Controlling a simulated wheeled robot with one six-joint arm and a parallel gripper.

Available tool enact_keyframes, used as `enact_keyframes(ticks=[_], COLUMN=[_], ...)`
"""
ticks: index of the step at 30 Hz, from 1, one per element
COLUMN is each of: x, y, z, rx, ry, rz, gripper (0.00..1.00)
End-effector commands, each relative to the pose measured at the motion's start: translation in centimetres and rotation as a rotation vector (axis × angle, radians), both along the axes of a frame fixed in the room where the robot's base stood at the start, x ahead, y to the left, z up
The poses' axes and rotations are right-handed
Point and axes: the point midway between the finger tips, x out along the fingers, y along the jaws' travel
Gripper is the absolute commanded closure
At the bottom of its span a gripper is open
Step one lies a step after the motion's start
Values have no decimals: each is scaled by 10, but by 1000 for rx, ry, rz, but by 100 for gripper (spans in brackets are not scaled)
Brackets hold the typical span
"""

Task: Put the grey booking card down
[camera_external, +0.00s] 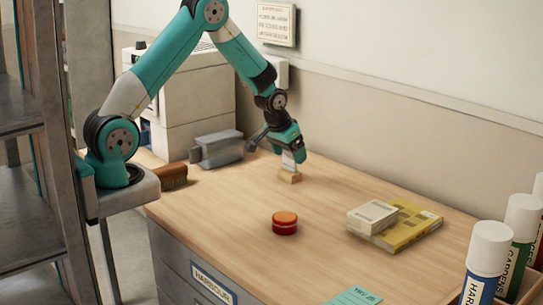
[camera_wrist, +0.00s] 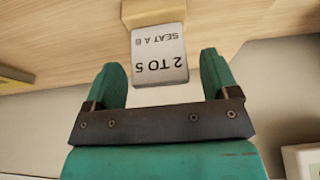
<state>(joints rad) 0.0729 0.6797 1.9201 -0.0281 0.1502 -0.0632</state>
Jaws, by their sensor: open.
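The grey booking card (camera_external: 289,160), pale with dark print, stands upright at a small wooden block (camera_external: 289,176) on the desk. In the wrist view the card (camera_wrist: 158,55) reads "2 TO 5 SEAT A B" upside down, with one end against the block (camera_wrist: 155,12). Its seating in the block is not clear. My gripper (camera_external: 291,149) is just above, around the card's upper end. In the wrist view my gripper (camera_wrist: 162,75) is open, one finger on each side of the card, with a gap on both sides.
A red round tin (camera_external: 285,223) stands nearer the front. A small pale box (camera_external: 372,217) lies on a yellow book (camera_external: 411,229) at right. Labelled tubes (camera_external: 488,262) stand at front right. A grey metal piece (camera_external: 217,149) and a brush (camera_external: 173,177) lie left. Desk around the block is clear.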

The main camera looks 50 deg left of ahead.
Motion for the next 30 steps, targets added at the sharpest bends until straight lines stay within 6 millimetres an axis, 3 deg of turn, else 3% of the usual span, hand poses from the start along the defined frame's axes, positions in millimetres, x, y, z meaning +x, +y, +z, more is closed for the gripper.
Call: enact_keyframes(ticks=[6, 15, 17, 19, 22, 25, 27, 30], x=[-18, -36, -42, -57, -101, -167, -215, -274], y=[0, 1, 7, 26, 72, 119, 143, 164], z=[48, 87, 93, 106, 130, 153, 164, 173], rx=[0, 1, 8, 32, 88, 147, 179, 208], ry=[-6, -2, 3, 13, 50, 108, 150, 205], rz=[0, 1, 14, 56, 167, 314, 414, 539], gripper=[19, 19, 19, 19, 19, 19, 19, 19])
